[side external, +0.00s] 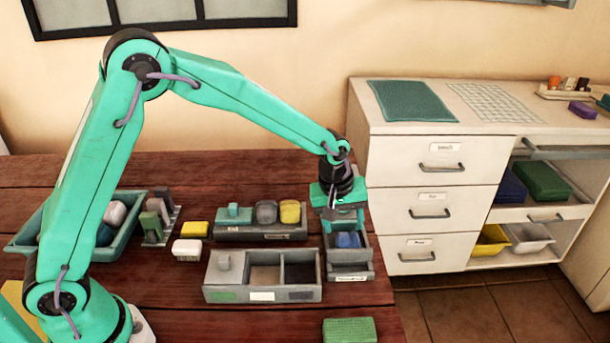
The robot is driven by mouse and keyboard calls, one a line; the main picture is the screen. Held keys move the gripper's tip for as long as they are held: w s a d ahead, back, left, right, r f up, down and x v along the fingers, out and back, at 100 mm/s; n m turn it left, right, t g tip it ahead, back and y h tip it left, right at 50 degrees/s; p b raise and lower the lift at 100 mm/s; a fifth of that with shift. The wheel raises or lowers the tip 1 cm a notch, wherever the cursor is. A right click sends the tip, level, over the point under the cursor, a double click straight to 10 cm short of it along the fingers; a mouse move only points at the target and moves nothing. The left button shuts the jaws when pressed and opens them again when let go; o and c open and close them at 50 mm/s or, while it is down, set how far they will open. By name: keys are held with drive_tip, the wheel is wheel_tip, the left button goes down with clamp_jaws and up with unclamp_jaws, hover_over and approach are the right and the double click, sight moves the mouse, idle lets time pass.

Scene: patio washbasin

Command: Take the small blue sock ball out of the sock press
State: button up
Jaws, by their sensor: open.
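The small blue sock ball (347,240) sits inside a narrow grey open-topped holder (350,268) with a white label on its front, which appears to be the sock press. My gripper (344,218) points down over this holder, just above the blue ball. Its jaws are open. The gripper partly hides the back of the holder, and I cannot tell whether the fingers touch the ball.
A grey compartment box (262,296) stands close at the left. Behind it is a grey tray (258,236) with teal, grey and yellow items. A yellow block (195,228), a white block (187,250) and a green block (349,330) lie on the table. A white drawer cabinet (432,201) stands right.

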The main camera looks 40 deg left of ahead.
sight(346, 236)
drive_tip(key=shift+x, duration=2.5)
drive_tip(key=shift+d, duration=0.2)
drive_tip(key=shift+c, duration=0.2)
drive_tip(key=c, duration=0.6)
